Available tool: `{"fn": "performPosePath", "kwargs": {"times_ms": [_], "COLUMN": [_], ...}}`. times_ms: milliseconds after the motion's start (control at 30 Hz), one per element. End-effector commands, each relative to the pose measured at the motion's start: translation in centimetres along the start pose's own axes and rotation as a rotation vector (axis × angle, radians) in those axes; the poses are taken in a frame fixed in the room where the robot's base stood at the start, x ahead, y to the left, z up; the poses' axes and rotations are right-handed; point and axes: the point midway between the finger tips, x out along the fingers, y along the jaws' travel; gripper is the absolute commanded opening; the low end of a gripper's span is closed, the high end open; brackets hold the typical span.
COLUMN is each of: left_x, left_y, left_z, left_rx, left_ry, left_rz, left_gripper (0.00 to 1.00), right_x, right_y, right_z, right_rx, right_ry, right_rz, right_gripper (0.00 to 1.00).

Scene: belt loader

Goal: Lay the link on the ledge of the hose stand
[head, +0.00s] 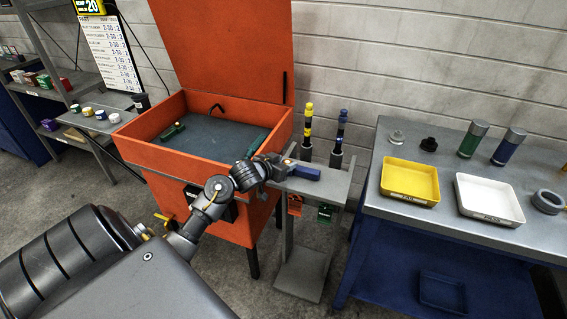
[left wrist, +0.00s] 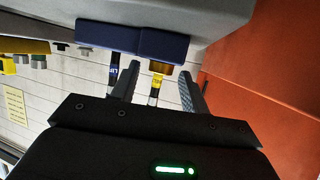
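The link, a dark blue bar (head: 306,173), lies along the top of the grey hose stand (head: 330,187). In the left wrist view the link (left wrist: 110,37) shows against the grey ledge (left wrist: 215,15), just beyond my fingertips. My left gripper (head: 282,165) is at the link's left end in the head view. Whether a fingertip touches the link I cannot tell. My right gripper is not in view.
An open orange cabinet (head: 220,190) stands directly left of the stand. A grey table with a yellow tray (head: 410,200) and a white tray (head: 490,215) is at the right.

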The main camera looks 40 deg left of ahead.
Motion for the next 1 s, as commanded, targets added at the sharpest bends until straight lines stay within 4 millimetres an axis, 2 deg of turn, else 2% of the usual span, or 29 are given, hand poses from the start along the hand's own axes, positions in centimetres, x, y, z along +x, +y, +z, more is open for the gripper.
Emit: {"fn": "performPosePath", "kwargs": {"times_ms": [367,467,800,1000], "left_x": [-0.4,-1.7,-8.8,-11.4], "left_y": [0.0,0.0,0.0,-0.1], "left_z": [-0.2,-0.2,-0.2,-0.2], "left_rx": [0.000,0.002,0.004,0.002], "left_ry": [0.000,-0.001,-0.001,0.000], "left_rz": [-0.001,0.000,0.000,-0.001], "left_gripper": [0.48,0.48,0.48,0.48], "right_x": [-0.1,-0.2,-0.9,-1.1], "right_y": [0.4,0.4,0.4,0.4], "right_z": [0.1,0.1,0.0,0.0], "right_rx": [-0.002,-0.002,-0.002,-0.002], "right_ry": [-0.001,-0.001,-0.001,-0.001], "right_rz": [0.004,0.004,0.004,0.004], "right_gripper": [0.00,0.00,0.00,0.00]}}
